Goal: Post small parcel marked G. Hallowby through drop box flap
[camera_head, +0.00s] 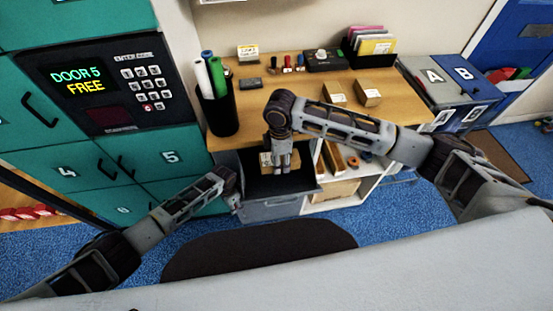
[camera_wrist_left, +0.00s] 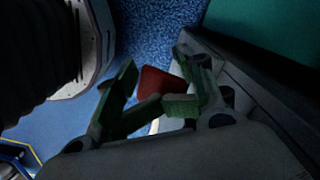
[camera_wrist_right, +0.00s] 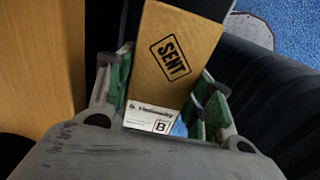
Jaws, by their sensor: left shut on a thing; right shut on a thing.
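The small tan parcel (camera_wrist_right: 178,50) carries a black SENT stamp and a white label that seems to read G. Hallowby, with a boxed B. My right gripper (camera_wrist_right: 165,95) is shut on it. In the head view this gripper (camera_head: 281,166) hangs over the open dark grey drawer (camera_head: 270,209) below the desk, with the parcel partly hidden by its fingers. My left gripper (camera_wrist_left: 165,104) is shut on a small red piece (camera_wrist_left: 160,84); in the head view it is low, beside the drawer's left end. A drop box (camera_head: 447,88) marked A and B stands at the right.
The wooden desk (camera_head: 300,88) holds a pen pot (camera_head: 218,112), stamps, two small boxes (camera_head: 368,92) and a rack of envelopes (camera_head: 371,45). Teal lockers (camera_head: 95,170) with a keypad reading "DOOR 5 FREE" stand left. A shelf unit is under the desk. Blue carpet is open in front.

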